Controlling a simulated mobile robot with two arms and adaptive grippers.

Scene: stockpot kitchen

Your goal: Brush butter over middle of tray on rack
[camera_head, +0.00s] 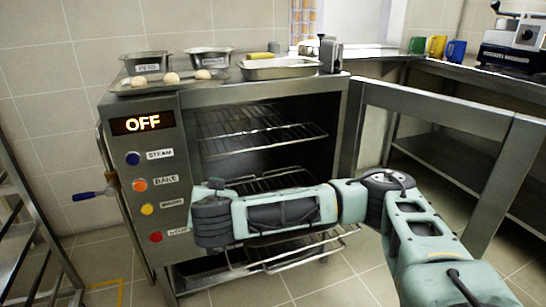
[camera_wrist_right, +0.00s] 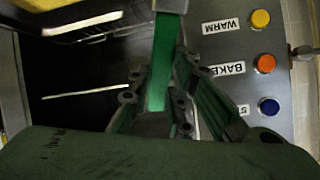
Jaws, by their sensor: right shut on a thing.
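My right arm comes in from the right across the open oven (camera_head: 185,110) in the head view. Its gripper is hidden there behind the wrist. In the right wrist view my right gripper (camera_wrist_right: 160,112) is shut on a long, flat green thing (camera_wrist_right: 167,50), perhaps a brush handle; its far end is out of view. Wire racks (camera_head: 260,136) sit inside the oven, the lowest one (camera_head: 290,258) jutting out at the front. A tray (camera_head: 125,88) with dough balls (camera_head: 171,78) lies on the oven top. No butter can be made out. My left gripper is not in view.
Two labelled metal pans (camera_head: 146,62), an empty tray (camera_head: 280,69) and a yellow roller-like thing (camera_head: 262,55) stand on the oven top. The oven door (camera_head: 440,100) hangs open rightward. A blue-handled tool (camera_head: 88,196) juts out left. A metal cart (camera_head: 25,225) stands left.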

